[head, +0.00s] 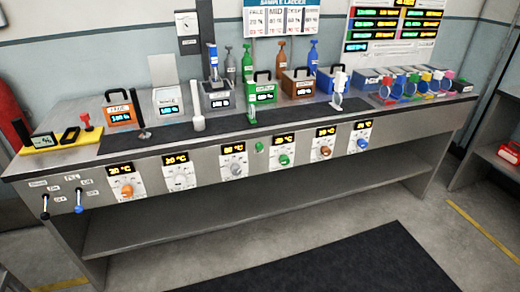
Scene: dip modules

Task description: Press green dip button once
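A long grey workbench (215,200) crosses the view, with control panels along its front. A small green round button (259,147) sits on the front face, between the panel with the grey knob (235,169) and the panel with the green knob (284,160). I cannot read any label by the button. A green box with a black handle (262,93) stands on the bench above it, and a small green upright piece (251,114) stands at the dark mat in front of that box. Neither of my grippers shows in this view.
An orange box (119,113) and a yellow tray (46,143) stand at the left. Several coloured cups (400,87) stand at the right. Black and blue levers (46,207) stick out at the front left. The floor before the bench is clear, with a dark mat (340,265).

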